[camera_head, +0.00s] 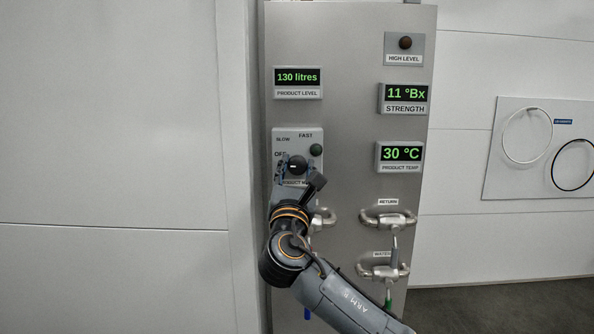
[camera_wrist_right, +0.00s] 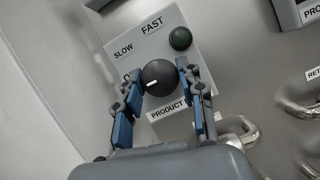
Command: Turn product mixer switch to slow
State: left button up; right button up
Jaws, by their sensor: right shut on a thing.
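The product mixer switch is a round black knob (camera_head: 298,162) on a light plate (camera_head: 312,135) marked OFF, SLOW and FAST. It also shows in the right wrist view (camera_wrist_right: 160,83). Its white mark points left, on the side of the partly hidden OFF label. My right gripper (camera_head: 296,169) is at the knob, with one blue-padded finger on each side of it. In the right wrist view the fingers (camera_wrist_right: 160,70) are shut on the knob. The lower label on the plate is partly covered by the gripper. My left gripper is not in view.
A dark green button (camera_head: 316,150) sits just right of the knob. Displays for product level (camera_head: 298,78), strength (camera_head: 405,94) and temperature (camera_head: 401,153) are on the steel panel (camera_head: 350,60). Metal valve handles (camera_head: 388,218) stick out lower right. The left wall is bare.

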jog(key=shift+f+m+h+b, duration=0.2)
jog(key=shift+m+h+b, duration=0.3)
jog(key=shift+m+b, duration=0.5)
jog(key=m, duration=0.1)
jog(key=m+g+h+b, duration=0.1)
jog(key=m, duration=0.1)
jog(key=shift+a+m+h, duration=0.15)
jog(key=shift+m+h, duration=0.15)
jog(key=m+g+h+b, duration=0.1)
jog(key=m, duration=0.2)
jog(key=shift+r, duration=0.15)
jog(key=shift+r+m+g+h+b, duration=0.1)
jog(key=shift+m+g+h+b, duration=0.45)
jog(key=shift+m, duration=0.75)
jog(key=o, duration=1.2)
